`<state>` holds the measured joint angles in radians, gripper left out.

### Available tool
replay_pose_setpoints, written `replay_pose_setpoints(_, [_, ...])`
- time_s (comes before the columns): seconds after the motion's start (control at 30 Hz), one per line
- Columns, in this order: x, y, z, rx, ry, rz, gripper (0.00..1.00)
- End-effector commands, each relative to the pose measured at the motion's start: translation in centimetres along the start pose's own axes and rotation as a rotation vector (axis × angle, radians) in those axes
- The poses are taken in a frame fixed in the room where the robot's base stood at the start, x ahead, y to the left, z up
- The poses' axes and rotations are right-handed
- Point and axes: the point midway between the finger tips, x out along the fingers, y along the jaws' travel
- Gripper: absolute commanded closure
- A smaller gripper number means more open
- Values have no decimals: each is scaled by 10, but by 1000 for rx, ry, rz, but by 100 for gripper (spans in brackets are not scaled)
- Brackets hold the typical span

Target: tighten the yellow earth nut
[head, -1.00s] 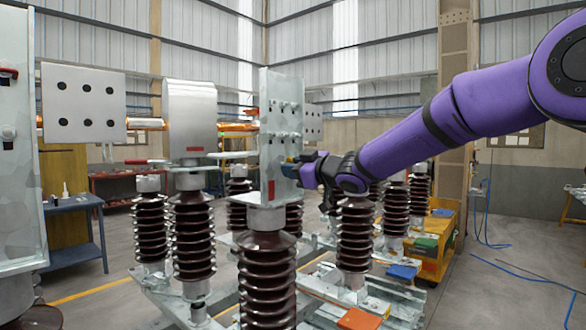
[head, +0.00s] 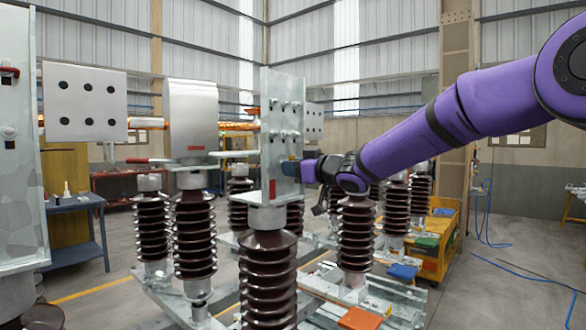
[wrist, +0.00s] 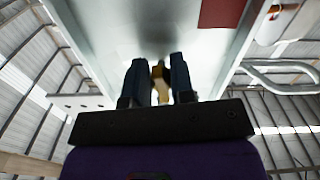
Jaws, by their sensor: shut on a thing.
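The yellow earth nut (wrist: 158,72) shows in the wrist view as a small yellow piece between the two dark fingers of my gripper (wrist: 157,65). The fingers are closed around its sides, close to the pale metal plate (wrist: 110,30). In the head view my gripper (head: 290,171) reaches in from the right to the lower right side of the upright plate (head: 287,95). The nut is hidden there by the fingers, and its thread cannot be seen.
Several bolts sit higher on the plate. A red patch (wrist: 222,12) is near the fingers. Brown ribbed insulators (head: 356,235) stand below and around my arm. A blue table (head: 75,208) is at left, a yellow cart (head: 436,250) at right. Floor at far right is mostly clear.

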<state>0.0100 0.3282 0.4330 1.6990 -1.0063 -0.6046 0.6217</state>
Motion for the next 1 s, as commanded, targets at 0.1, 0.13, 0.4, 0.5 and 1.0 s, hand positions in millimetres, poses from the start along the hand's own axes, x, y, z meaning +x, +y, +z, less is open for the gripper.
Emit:
replay_pose_setpoints(0.1, [0,0,2,1,-4,0,100])
replay_pose_setpoints(0.13, [0,0,2,1,-4,0,70])
replay_pose_setpoints(0.4, [0,0,1,0,-2,0,62])
replay_pose_setpoints(0.5, [-3,0,1,-1,-2,0,62])
replay_pose_setpoints(1.0, [-82,0,1,-1,-3,2,62])
